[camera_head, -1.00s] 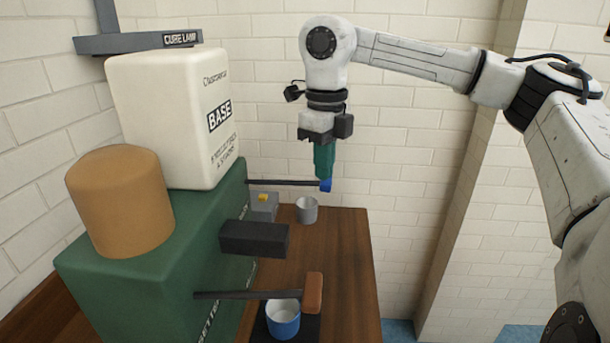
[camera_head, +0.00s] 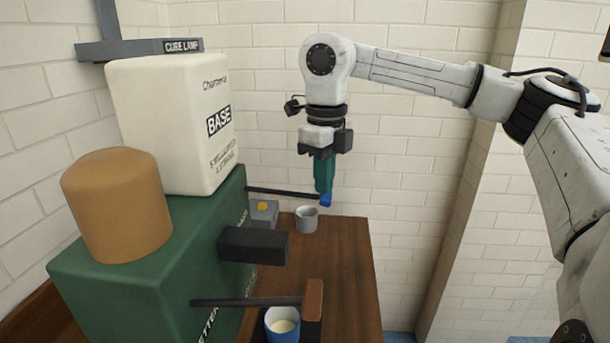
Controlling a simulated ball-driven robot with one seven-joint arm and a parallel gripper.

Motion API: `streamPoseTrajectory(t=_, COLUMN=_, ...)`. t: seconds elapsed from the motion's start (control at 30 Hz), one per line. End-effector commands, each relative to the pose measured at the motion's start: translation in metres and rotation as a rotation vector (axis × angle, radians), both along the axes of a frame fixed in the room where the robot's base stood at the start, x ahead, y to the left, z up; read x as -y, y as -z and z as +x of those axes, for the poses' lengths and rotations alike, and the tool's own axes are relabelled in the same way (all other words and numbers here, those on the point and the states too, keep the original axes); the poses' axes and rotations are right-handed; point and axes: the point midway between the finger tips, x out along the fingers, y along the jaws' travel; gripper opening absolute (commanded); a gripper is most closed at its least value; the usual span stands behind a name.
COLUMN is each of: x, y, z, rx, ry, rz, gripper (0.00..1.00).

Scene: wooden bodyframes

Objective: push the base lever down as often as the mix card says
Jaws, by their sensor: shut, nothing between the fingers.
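My gripper (camera_head: 324,178), with teal fingers, is shut and points straight down. Its tip touches, or nearly touches, the top of the blue knob (camera_head: 325,200) on the far dark lever (camera_head: 285,193). This lever sticks out beside the white tank marked BASE (camera_head: 190,125) and slopes slightly down toward its knob. A blue cup (camera_head: 283,335) stands at the front, partly cut off by the frame edge, with cream-coloured contents inside. I see no readable mix card.
A near lever with a brown handle (camera_head: 313,300) reaches over the cup area. A black block (camera_head: 253,245) juts from the green cabinet (camera_head: 150,290). A tan cylinder (camera_head: 117,205) stands on top. A grey cup (camera_head: 306,219) sits on the wooden bench (camera_head: 345,270).

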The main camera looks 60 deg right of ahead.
Motion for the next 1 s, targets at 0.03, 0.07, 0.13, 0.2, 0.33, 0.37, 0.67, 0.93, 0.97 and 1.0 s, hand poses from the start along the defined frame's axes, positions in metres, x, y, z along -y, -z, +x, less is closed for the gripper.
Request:
streamPoseTrajectory(t=0.03, x=0.0, y=-0.006, z=0.0, rx=0.0, ry=0.0, rz=-0.001, gripper=0.0)
streamPoseTrajectory(t=0.07, x=0.0, y=-0.009, z=0.0, rx=0.0, ry=0.0, rz=0.0, gripper=0.0)
streamPoseTrajectory(t=0.13, x=0.0, y=-0.014, z=0.0, rx=-0.001, ry=0.0, rz=0.0, gripper=0.0)
streamPoseTrajectory(t=0.2, x=0.0, y=-0.019, z=0.0, rx=-0.001, ry=0.0, rz=0.0, gripper=0.0)
streamPoseTrajectory(t=0.33, x=0.0, y=-0.028, z=0.0, rx=0.0, ry=0.0, rz=-0.001, gripper=0.0)
streamPoseTrajectory(t=0.37, x=0.0, y=-0.031, z=0.0, rx=0.0, ry=0.0, rz=-0.001, gripper=0.0)
streamPoseTrajectory(t=0.67, x=0.0, y=-0.052, z=0.0, rx=0.001, ry=0.001, rz=0.0, gripper=0.0)
streamPoseTrajectory(t=0.93, x=0.0, y=-0.056, z=0.0, rx=0.0, ry=0.0, rz=0.001, gripper=0.0)
streamPoseTrajectory(t=0.97, x=0.0, y=-0.056, z=0.0, rx=0.0, ry=0.0, rz=0.0, gripper=0.0)
streamPoseTrajectory(t=1.0, x=0.0, y=-0.056, z=0.0, rx=0.0, ry=0.0, rz=0.0, gripper=0.0)
